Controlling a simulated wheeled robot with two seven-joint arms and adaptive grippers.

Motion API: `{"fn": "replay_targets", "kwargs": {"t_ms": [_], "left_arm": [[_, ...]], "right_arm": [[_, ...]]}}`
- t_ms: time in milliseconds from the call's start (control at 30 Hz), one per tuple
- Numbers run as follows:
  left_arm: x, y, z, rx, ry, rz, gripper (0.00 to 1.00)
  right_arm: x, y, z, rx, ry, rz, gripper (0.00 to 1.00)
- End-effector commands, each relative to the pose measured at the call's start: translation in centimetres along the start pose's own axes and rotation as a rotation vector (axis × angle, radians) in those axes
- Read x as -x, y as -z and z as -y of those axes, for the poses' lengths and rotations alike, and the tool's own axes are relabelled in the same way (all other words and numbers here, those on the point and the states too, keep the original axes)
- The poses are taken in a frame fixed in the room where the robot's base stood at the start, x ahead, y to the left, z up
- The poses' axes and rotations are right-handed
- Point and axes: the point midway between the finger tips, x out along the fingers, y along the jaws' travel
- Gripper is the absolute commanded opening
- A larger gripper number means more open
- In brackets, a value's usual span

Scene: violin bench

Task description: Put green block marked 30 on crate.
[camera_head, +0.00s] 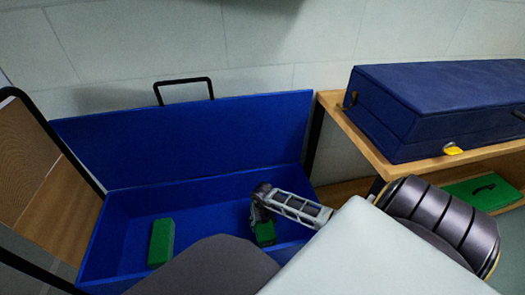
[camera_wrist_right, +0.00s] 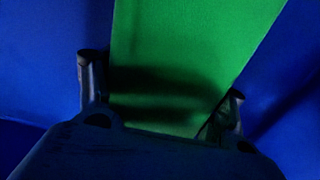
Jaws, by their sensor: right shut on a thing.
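A blue open crate (camera_head: 117,235) stands at the left, its lid (camera_head: 190,135) raised against the wall. My right gripper (camera_head: 261,212) reaches into the crate's right half and is shut on a green block (camera_head: 265,233). In the right wrist view the green block (camera_wrist_right: 190,55) lies between the two fingers, with blue surfaces on both sides. Whether the held block touches the crate floor cannot be told. Another green block (camera_head: 161,242) sits apart in the crate's left half. No number is readable on either block. My left gripper is out of view.
A dark blue case (camera_head: 430,105) with a yellow tag (camera_head: 453,150) lies on a wooden shelf (camera_head: 355,135) at the right. A green object (camera_head: 485,192) with a dark handle is on the shelf below. My right arm hides part of the crate's front.

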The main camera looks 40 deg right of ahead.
Motion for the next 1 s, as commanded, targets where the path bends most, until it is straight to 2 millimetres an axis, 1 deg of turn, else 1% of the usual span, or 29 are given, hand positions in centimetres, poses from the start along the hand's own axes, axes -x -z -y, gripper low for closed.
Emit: {"fn": "replay_targets", "kwargs": {"t_ms": [400,667,1000], "left_arm": [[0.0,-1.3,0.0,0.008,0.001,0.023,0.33],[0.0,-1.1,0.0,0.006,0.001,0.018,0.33],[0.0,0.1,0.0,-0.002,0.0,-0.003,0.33]], "right_arm": [[0.0,0.0,0.0,0.0,0.0,0.0,0.47],[-0.1,0.0,0.0,0.0,0.0,0.0,0.47],[-0.4,0.0,0.0,0.0,0.0,0.0,0.47]]}}
